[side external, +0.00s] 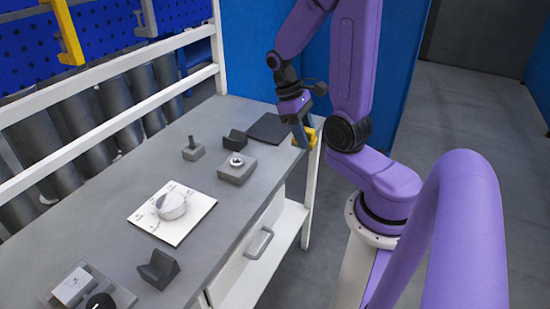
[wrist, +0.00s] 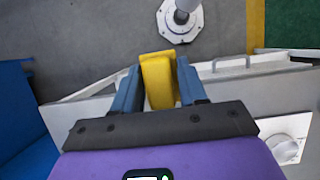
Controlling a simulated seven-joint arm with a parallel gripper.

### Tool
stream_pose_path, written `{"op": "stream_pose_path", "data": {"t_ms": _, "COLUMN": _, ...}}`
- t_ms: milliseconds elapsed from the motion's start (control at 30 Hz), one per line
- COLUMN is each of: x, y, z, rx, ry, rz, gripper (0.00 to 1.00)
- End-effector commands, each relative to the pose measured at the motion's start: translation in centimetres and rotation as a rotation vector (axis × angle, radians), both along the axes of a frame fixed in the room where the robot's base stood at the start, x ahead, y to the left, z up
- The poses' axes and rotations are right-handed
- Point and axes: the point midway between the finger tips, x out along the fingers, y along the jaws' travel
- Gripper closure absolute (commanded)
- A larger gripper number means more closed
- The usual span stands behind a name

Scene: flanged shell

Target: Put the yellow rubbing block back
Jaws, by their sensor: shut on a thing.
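The yellow rubbing block (side external: 303,138) is held in my gripper (side external: 301,127) near the bench's far right corner, beside the dark mat. In the wrist view the yellow block (wrist: 158,80) sits between the two blue fingers of my gripper (wrist: 159,82), which touch its sides. Its lower part is hidden between the jaws. In the side view it appears at or just past the bench edge; I cannot tell its height. The flat dark mat (side external: 268,128) lies bare on the bench, left of my gripper.
The grey bench (side external: 110,225) carries a grey block with a metal ring (side external: 237,168), dark angled blocks (side external: 158,269), a pegged block (side external: 193,150) and a white board (side external: 150,216) with a round part. White rails (side external: 110,72) line the back. Bench surface between these parts is clear.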

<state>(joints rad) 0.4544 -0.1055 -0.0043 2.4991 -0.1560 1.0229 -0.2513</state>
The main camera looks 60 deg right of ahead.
Motion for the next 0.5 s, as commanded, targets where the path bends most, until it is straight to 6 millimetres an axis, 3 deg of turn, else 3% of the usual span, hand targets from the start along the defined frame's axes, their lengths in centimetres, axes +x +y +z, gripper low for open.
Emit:
{"op": "stream_pose_path", "data": {"t_ms": 167, "x": 0.8, "y": -0.4, "z": -0.6, "rx": 0.000, "ry": 0.004, "rz": -0.012, "gripper": 0.86}}
{"op": "stream_pose_path", "data": {"t_ms": 500, "x": 5.5, "y": -2.9, "z": -3.0, "rx": 0.001, "ry": 0.005, "rz": -0.010, "gripper": 0.86}}
